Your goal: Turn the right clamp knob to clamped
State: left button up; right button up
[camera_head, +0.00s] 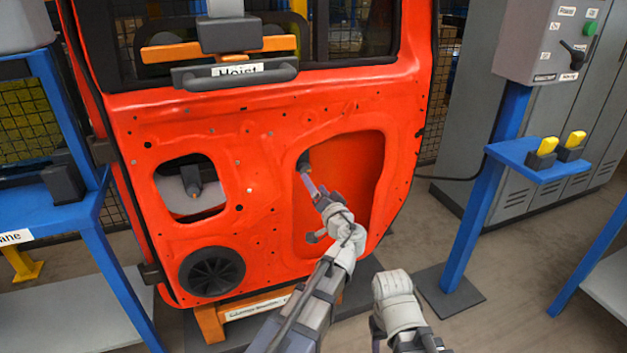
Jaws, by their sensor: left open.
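The orange-red door panel (270,115) stands upright in front of me. A small dark part, which looks like the right clamp knob (303,161), shows at the upper left edge of its large right opening. A similar knob (194,188) shows in the left opening. My left gripper (311,210) is open in front of the large opening. One finger points up, with its tip close to the right knob; I cannot tell if they touch. The knob's setting is too small to read. My right arm's wrist (393,288) is low at the right; its fingers are not clear.
A hoist bar (235,75) labelled "Hoist" crosses the door's top. A blue post (480,225) with a small shelf and yellow-topped parts stands right, below a grey control box (550,45). A blue-framed bench (50,215) stands left.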

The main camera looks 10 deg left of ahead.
aim_at(305, 171)
pick_arm(q)
jog(key=shift+x, duration=3.9)
jog(key=shift+s, duration=0.1)
grip_shut()
